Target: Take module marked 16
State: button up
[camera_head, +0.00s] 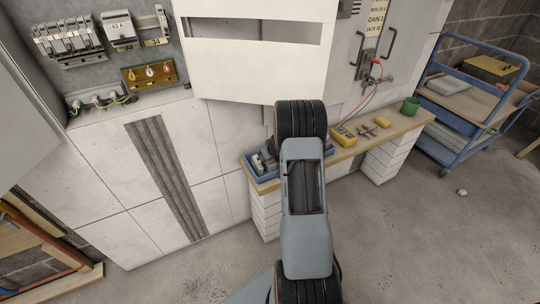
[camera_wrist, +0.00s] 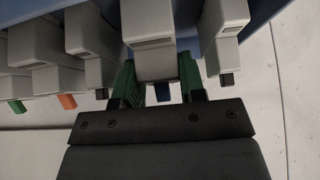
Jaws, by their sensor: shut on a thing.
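In the wrist view my gripper (camera_wrist: 157,78) has its two green fingers on either side of a grey module (camera_wrist: 150,38) and is shut on it. The module has a blue tab at its lower end. No number can be read on it, so I cannot tell whether it is the one marked 16. It sits in a row of similar grey modules (camera_wrist: 95,35). In the head view grey modules lie in a blue tray (camera_head: 262,180) at the bench's left end. My arm hides my gripper there.
Neighbouring modules stand close on both sides, some with green, orange or dark tabs. The bench (camera_head: 345,150) also holds a yellow meter (camera_head: 343,136) and a green cup (camera_head: 411,107). A white panel (camera_head: 255,75) hangs above. A blue trolley (camera_head: 470,105) stands at right.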

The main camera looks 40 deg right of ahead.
jog(key=shift+r+p, duration=0.6)
jog(key=shift+r, duration=0.45)
jog(key=shift+r+p, duration=1.75)
jog(key=shift+r, duration=1.2)
